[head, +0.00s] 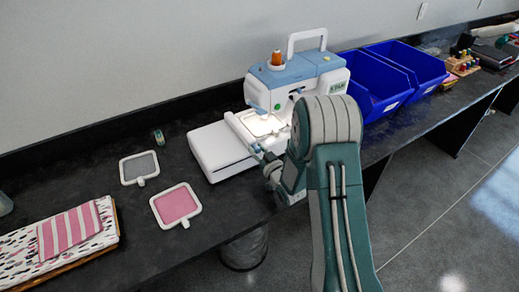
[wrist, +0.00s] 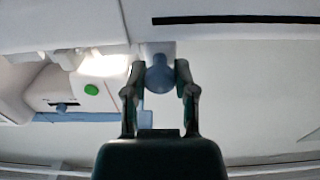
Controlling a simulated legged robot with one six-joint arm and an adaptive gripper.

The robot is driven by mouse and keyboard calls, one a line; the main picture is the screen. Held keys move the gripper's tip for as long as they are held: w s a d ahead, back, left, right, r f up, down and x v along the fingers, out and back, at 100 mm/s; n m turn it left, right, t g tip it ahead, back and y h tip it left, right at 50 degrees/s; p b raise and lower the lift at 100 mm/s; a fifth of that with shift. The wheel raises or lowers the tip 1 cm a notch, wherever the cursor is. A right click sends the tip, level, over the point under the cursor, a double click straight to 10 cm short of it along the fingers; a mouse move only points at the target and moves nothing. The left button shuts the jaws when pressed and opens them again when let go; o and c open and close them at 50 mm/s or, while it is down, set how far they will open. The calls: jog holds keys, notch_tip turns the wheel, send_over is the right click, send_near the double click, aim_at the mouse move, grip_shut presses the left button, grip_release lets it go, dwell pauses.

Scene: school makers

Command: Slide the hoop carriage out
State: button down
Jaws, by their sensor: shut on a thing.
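The embroidery machine (head: 300,77), white and blue, stands on the dark bench with its lamp lit. The white hoop carriage (head: 240,130) sits beneath the needle head, over the machine's flat white bed (head: 217,150). My gripper (head: 262,160) is low at the front of the carriage, partly covered by my arm in the head view. In the wrist view my gripper (wrist: 159,74) is shut on a round blue-grey knob (wrist: 159,80), one finger on each side. The knob appears to stand out from the white carriage; the joint between them is unclear.
A grey hoop (head: 139,168) and a pink hoop (head: 176,205) lie flat left of the machine. Folded fabric (head: 65,236) lies at the bench's near left. Blue bins (head: 377,81) stand close on the right. Bare bench lies between the hoops and the machine bed.

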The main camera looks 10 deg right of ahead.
jog(key=s+a, duration=0.2)
jog(key=a, duration=0.5)
jog(key=s+a, duration=0.3)
jog(key=a, duration=0.5)
jog(key=shift+a, duration=0.15)
jog(key=c, duration=0.5)
grip_release()
jog(key=shift+c, duration=0.2)
jog(key=shift+o, duration=0.6)
jog(key=shift+a, duration=0.25)
jog(key=v, duration=1.2)
jog(key=shift+w, duration=0.1)
